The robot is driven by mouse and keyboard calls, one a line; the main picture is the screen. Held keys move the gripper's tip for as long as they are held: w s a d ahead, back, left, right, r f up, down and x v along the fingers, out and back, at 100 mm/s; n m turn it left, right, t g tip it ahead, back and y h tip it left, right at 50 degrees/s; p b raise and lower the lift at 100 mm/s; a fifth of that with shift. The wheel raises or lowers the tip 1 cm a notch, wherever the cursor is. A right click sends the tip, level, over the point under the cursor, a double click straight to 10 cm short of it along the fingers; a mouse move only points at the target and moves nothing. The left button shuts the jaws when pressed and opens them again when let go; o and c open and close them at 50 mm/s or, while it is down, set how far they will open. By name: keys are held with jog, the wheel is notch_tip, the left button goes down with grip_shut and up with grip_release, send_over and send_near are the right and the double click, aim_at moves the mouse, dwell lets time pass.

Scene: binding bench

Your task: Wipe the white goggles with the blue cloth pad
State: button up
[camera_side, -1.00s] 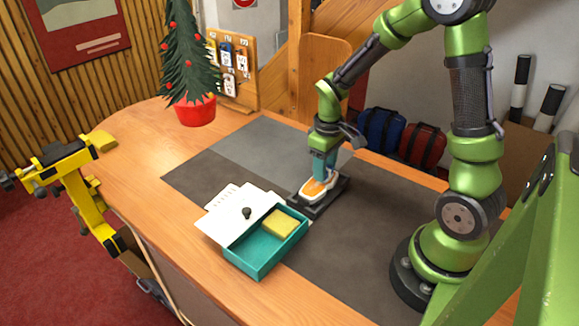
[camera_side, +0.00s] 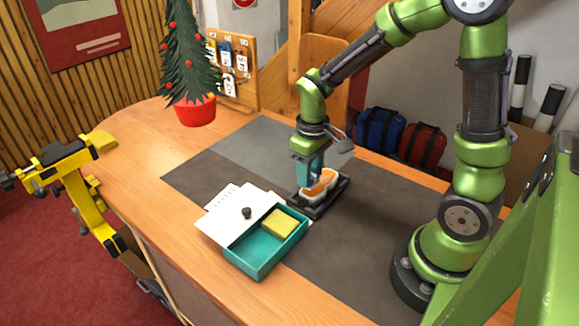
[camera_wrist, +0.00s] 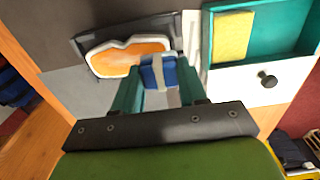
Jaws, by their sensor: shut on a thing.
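The white goggles (camera_side: 319,186) with an orange lens lie in a dark tray (camera_side: 343,189) on the grey mat. They also show in the wrist view (camera_wrist: 128,57), at upper left. My gripper (camera_wrist: 158,82) is shut on the blue cloth pad (camera_wrist: 158,71), which has a pale strap around it. In the side view my gripper (camera_side: 309,179) points down at the left end of the goggles, and the pad is mostly hidden by the fingers. In the wrist view the pad overlaps the goggles' lower right edge; I cannot tell whether it touches them.
A teal box (camera_side: 262,258) holding a yellow block (camera_side: 278,223) stands just left of the tray, with a white panel with a dark knob (camera_side: 247,212) beside it. A small tree in a red pot (camera_side: 194,111) stands at the back left. The mat right of the tray is clear.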

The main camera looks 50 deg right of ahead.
aim_at(330, 172)
jog(key=shift+r, duration=2.55)
jog(key=shift+f, duration=0.15)
jog(key=shift+f, duration=3.7)
jog(key=shift+d+f, duration=0.1)
jog(key=shift+d, duration=0.15)
jog(key=shift+d+f, duration=0.15)
jog(key=shift+d, duration=1)
jog(key=shift+c, duration=0.4)
jog(key=shift+d, duration=3.4)
jog(key=shift+a, duration=4.75)
jog(key=shift+r, duration=4.1)
